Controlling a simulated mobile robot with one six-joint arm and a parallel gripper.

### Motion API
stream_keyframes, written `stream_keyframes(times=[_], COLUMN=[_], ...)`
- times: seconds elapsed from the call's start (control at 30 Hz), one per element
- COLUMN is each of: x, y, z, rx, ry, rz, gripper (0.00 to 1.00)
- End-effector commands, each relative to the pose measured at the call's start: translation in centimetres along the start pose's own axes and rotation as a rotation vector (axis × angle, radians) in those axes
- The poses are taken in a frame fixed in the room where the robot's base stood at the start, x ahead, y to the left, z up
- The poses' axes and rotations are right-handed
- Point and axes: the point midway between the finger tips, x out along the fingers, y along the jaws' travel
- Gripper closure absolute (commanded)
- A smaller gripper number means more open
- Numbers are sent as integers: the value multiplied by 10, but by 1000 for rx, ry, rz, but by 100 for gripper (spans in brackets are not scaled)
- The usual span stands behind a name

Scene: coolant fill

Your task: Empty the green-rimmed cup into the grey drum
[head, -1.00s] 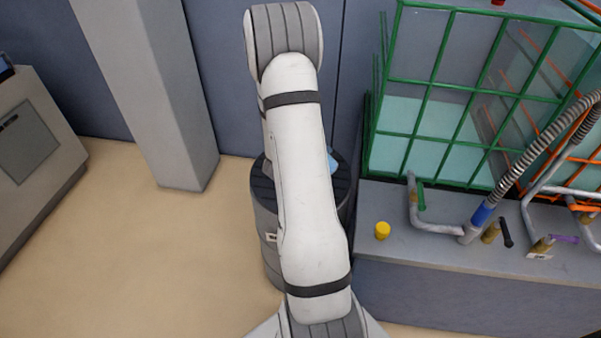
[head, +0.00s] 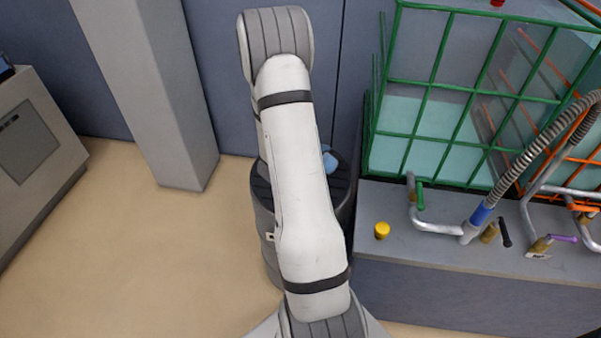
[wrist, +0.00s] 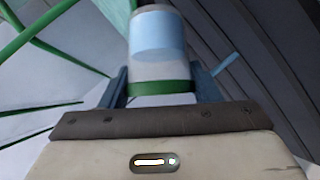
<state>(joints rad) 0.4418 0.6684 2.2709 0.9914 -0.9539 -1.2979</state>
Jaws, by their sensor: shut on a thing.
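The green-rimmed cup (wrist: 158,45) is in the wrist view, clear with blue liquid inside. Its green band is at the end nearer the camera, and the liquid shows toward the other end. My gripper (wrist: 161,84) is shut on the cup, with a blue finger on each side. The grey drum (head: 342,190) stands behind my arm in the head view, with a dark ridged top; my arm hides its middle. A small light-blue piece (head: 330,161) shows beside my arm above the drum; I cannot tell what part it is.
A green-framed cage (head: 440,85) stands on a grey bench (head: 400,225) at the right, with a yellow cap (head: 382,230), pipes and a ribbed hose (head: 530,150). A grey pillar (head: 155,100) stands left of the drum. The floor at left is clear.

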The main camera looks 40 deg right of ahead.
Motion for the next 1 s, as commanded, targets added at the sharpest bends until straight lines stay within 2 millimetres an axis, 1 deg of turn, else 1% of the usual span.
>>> stream_keyframes(times=[1.0], x=[2], y=[-7], z=[0], rx=[-88], ry=[-19], rz=[67], gripper=[70])
